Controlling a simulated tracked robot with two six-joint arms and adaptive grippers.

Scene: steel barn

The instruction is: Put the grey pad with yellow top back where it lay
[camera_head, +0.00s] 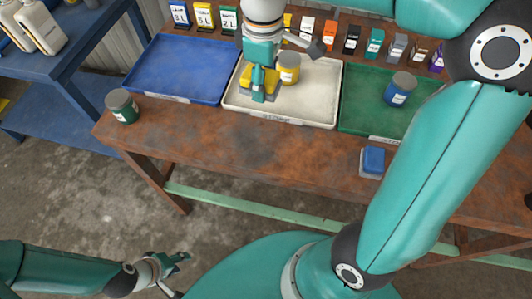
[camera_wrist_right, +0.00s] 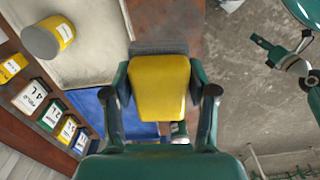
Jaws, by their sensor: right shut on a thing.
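The grey pad with yellow top (camera_wrist_right: 160,86) is between the fingers of my right gripper (camera_wrist_right: 166,92), which is shut on it. Its grey side shows as a strip at one end in the right wrist view. In the head view my right gripper (camera_head: 259,90) is over the left part of the white tray (camera_head: 318,84), partly covering the pad. I cannot tell how high the pad is above the tray. My left gripper (camera_head: 172,272) is open and empty, low over the floor in front of the bench; the right wrist view shows it too (camera_wrist_right: 284,54).
The blue tray (camera_head: 175,72) is empty. The green tray (camera_head: 358,116) holds a blue can (camera_head: 400,90). A green can (camera_head: 121,106) and a blue-topped pad (camera_head: 373,161) sit on the bench.

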